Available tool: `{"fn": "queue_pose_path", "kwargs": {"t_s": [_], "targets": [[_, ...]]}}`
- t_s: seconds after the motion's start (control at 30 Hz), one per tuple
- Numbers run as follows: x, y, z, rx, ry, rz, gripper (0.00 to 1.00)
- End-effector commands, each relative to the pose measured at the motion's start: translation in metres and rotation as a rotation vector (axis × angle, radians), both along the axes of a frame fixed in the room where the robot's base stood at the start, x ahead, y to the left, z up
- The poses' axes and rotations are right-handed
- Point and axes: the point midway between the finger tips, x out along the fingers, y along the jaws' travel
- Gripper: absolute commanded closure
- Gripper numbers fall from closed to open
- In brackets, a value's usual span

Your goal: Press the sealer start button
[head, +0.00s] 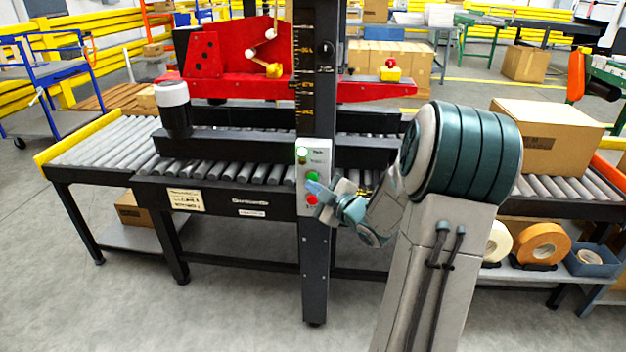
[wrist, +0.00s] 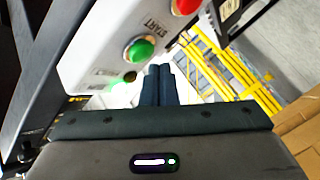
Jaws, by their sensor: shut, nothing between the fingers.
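The green start button (head: 312,177) is on a pale control panel (head: 316,151) fixed to the sealer's dark post. In the wrist view the green button (wrist: 139,48) is beside lettering that reads START. A red button (head: 311,200) is below it on the panel, and it shows at the top of the wrist view (wrist: 185,5).
The carton sealer has a red head (head: 240,65) over a roller conveyor (head: 90,140). A carton (head: 548,135) stands on the rollers at right. Tape rolls (head: 541,245) sit on a shelf below. The floor in front at left is clear.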

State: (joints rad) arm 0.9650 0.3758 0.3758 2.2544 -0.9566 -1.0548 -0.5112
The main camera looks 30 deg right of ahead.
Motion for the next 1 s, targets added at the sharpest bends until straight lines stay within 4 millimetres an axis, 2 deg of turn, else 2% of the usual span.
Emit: {"fn": "queue_pose_path", "kwargs": {"t_s": [0.17, 0.7, 1.0], "targets": [[-0.004, 0.003, 0.0, -0.001, 0.0, 0.0, 1.0], [-0.047, 0.031, 0.0, -0.001, 0.0, -0.001, 1.0], [-0.05, 0.033, 0.0, 0.0, -0.001, -0.001, 1.0]]}}
